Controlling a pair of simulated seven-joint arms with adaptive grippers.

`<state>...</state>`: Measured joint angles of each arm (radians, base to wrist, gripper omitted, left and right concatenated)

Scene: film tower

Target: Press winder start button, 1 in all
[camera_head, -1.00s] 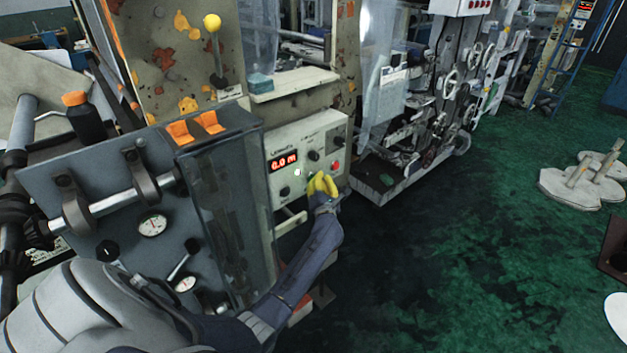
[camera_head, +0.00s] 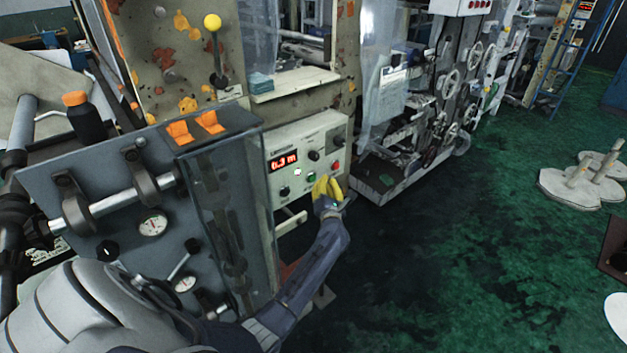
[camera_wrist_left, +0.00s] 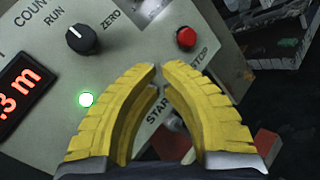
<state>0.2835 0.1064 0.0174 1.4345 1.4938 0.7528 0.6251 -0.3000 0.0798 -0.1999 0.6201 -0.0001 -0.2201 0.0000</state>
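The winder control panel (camera_head: 290,180) is a beige box with a red display (camera_head: 284,162) reading about 0.3 m. The green start button (camera_head: 311,177) sits low on it, left of the red stop button (camera_head: 335,166). My left gripper (camera_head: 324,184), with yellow fingers, is just right of and below the green button, apart from it as far as I can tell. In the left wrist view the finger tips (camera_wrist_left: 161,68) nearly meet, with nothing between them. The red button (camera_wrist_left: 186,38) shows beyond the tips. My right gripper is out of view.
A lit lamp (camera_wrist_left: 86,99) glows white-green left of the fingers, below a black knob (camera_wrist_left: 83,39). A clear cover (camera_head: 230,220) stands left of my left forearm. The green floor (camera_head: 470,240) to the right is mostly open.

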